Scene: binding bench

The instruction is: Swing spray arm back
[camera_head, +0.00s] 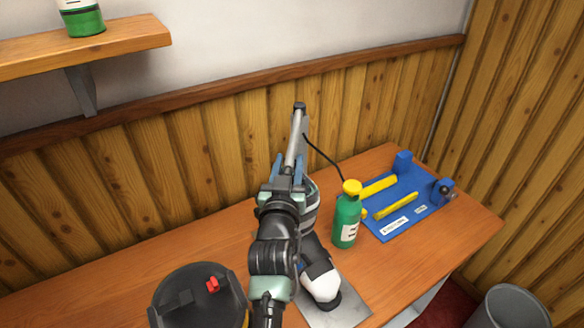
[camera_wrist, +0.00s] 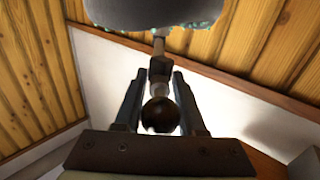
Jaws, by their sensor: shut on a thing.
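The spray arm (camera_head: 297,138) is a pale metal bar with a dark tip. It rises above the bench in the head view. My gripper (camera_head: 286,168) is at its lower end, with blue-grey fingers on both sides. In the wrist view my gripper (camera_wrist: 158,88) has a dark round knob (camera_wrist: 160,115) on a short rod between its fingers, and is shut on it. A grey rounded body (camera_wrist: 155,8) lies beyond the rod. My arm and gripper hide much of the spray arm's base in the head view.
A green bottle (camera_head: 345,224) with a yellow cap stands close right of my gripper. A thin black line (camera_head: 325,157) runs from the spray arm towards it. Beyond is a blue tray (camera_head: 420,200) with yellow bars. A shelf (camera_head: 125,38) is upper left; a grey bin (camera_head: 512,308) is lower right.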

